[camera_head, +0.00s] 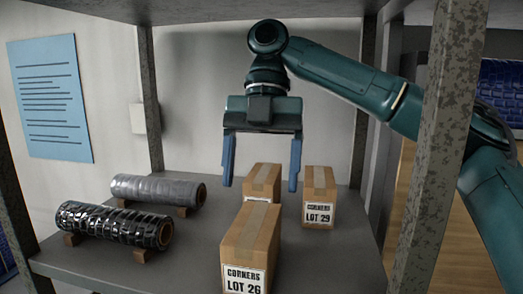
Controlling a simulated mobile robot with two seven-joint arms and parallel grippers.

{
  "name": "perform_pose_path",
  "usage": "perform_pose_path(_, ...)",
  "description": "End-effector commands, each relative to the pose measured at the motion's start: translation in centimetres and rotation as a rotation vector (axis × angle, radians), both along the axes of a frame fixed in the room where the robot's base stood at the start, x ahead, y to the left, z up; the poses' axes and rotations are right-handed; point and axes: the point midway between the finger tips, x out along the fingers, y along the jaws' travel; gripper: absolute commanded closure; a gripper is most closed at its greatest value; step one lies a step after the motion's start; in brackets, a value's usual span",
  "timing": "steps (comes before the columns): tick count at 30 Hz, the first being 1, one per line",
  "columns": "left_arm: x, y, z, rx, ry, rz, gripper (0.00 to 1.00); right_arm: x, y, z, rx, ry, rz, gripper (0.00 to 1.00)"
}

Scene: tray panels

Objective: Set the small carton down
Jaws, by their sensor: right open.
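Several brown cartons with tan tape stand upright on the grey shelf board (175,262). A larger carton marked LOT 26 (248,245) stands at the front. My right gripper is open, pointing down, with its blue fingers apart on either side of the middle carton. It appears to hold nothing. My left gripper is out of view.
Two wrapped rolls, a grey one (155,188) and a black one (110,224), lie on wooden blocks at the left. Mottled posts (436,140) frame the shelf, and an upper board (210,8) spans above. Bare board lies between rolls and cartons.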

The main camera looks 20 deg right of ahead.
Motion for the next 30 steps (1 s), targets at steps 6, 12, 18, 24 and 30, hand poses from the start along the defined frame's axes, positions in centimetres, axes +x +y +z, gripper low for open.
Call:
perform_pose_path(6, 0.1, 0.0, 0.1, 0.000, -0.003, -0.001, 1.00, 0.6, -0.3, 1.6, -0.002, 0.002, 0.001, 0.24)
perform_pose_path(12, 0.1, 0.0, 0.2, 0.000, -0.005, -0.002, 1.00, 0.8, -0.5, 2.3, 0.000, 0.000, 0.001, 0.24)
perform_pose_path(18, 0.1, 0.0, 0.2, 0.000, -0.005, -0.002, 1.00, 0.8, -0.5, 2.3, 0.001, 0.001, 0.001, 0.24)
perform_pose_path(24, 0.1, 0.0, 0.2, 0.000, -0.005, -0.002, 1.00, 0.8, -0.5, 2.2, 0.001, 0.001, 0.000, 0.24)
perform_pose_path(30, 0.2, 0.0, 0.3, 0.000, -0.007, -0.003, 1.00, 0.8, -0.5, 2.2, 0.001, 0.001, 0.000, 0.24)
